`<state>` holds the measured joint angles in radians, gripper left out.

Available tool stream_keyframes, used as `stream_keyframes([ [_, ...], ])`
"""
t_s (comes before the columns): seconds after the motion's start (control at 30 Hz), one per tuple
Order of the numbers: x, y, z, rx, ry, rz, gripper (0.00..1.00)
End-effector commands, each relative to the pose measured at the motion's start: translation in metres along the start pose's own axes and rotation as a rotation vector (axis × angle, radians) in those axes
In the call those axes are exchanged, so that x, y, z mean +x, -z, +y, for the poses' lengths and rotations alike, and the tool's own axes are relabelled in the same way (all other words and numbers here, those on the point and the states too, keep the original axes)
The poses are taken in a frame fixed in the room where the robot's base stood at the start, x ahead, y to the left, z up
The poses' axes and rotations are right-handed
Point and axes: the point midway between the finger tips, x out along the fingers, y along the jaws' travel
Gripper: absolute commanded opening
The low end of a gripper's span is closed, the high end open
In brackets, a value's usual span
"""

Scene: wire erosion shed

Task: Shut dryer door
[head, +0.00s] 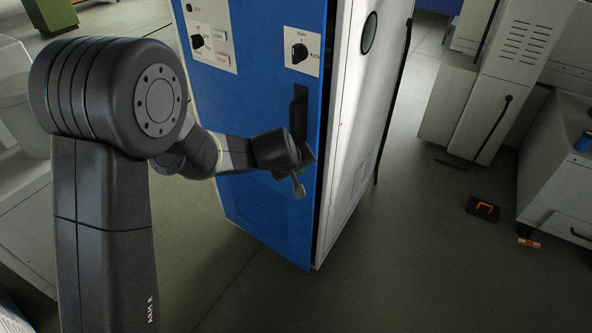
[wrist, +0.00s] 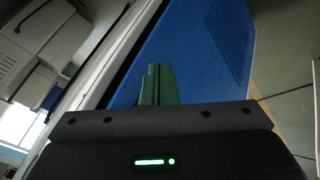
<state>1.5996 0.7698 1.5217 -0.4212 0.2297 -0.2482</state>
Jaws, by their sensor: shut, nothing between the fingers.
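The dryer is a tall white cabinet (head: 355,130) with a blue door (head: 262,110) on its front. A dark gap runs down the door's right edge, between it and the cabinet, so the door looks slightly ajar. A black upright handle (head: 299,110) sits near that edge. My gripper (head: 299,187) is below the handle, in front of the door's right side. In the wrist view, my gripper's green fingers (wrist: 158,84) are together and empty, pointing at the blue door (wrist: 195,50) beside the dark gap. I cannot tell whether they touch it.
White machines (head: 490,85) stand at the right. A black case with an orange mark (head: 482,208) and a small orange item (head: 528,243) lie on the floor there. The floor right of the dryer is otherwise mostly clear. Pale equipment stands at the left.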

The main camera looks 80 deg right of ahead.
Motion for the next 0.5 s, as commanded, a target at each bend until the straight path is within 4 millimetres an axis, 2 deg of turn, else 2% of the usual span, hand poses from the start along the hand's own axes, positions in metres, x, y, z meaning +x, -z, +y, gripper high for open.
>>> stream_keyframes([
  [0.1,-0.018,-0.002,0.004,0.001,-0.002,0.002,0.00],
  [0.27,-0.028,-0.005,0.006,0.001,0.000,0.001,0.00],
  [0.37,-0.024,-0.004,-0.001,0.013,0.002,0.025,0.00],
  [0.5,0.000,0.004,-0.028,0.083,0.004,0.138,0.00],
])
